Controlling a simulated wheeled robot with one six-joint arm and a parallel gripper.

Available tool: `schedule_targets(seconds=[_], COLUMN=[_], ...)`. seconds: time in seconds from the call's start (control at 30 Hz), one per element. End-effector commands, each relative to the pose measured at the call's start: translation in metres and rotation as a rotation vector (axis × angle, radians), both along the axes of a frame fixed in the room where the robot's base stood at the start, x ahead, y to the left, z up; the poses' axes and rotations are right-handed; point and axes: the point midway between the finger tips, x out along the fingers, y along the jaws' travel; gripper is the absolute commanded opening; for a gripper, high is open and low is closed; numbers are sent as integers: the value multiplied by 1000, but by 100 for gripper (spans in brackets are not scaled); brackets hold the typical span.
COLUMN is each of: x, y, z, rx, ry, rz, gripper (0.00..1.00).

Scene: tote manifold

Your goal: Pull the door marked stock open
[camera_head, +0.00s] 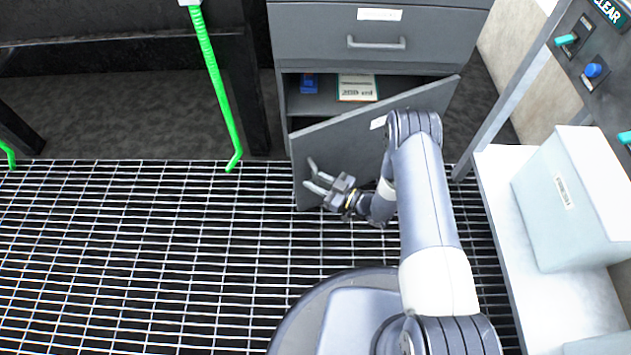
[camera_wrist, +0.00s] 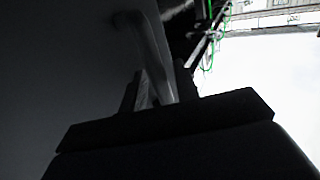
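The grey cabinet door (camera_head: 349,135) stands partly open in the head view, swung out from its right side, with its left edge toward me. A pale label (camera_head: 378,122) is on it, partly behind my arm; its writing is not readable. My gripper (camera_head: 315,176) is at the lower left part of the door's outer face. In the wrist view, a pale curved handle (camera_wrist: 152,50) comes off the dark door face and runs down between my two fingers (camera_wrist: 160,92). The fingers appear closed on the handle; its lower end is hidden.
Inside the cabinet are a blue box (camera_head: 308,84) and a labelled card (camera_head: 357,88). A closed drawer (camera_head: 375,35) is above. A white shelf (camera_head: 503,200) with a pale bin (camera_head: 575,200) stands at right. Open grating floor (camera_head: 150,250) lies left.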

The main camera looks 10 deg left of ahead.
Motion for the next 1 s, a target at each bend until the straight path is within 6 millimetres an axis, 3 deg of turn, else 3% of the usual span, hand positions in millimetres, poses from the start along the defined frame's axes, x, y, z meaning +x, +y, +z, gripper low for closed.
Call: schedule_targets(seconds=[0.3,0.67,1.0], x=[1,0,0], y=[3,3,3], z=[0,0,0], rx=[0,0,-1], ry=[1,1,1], rz=[0,0,1], gripper=[30,0,0])
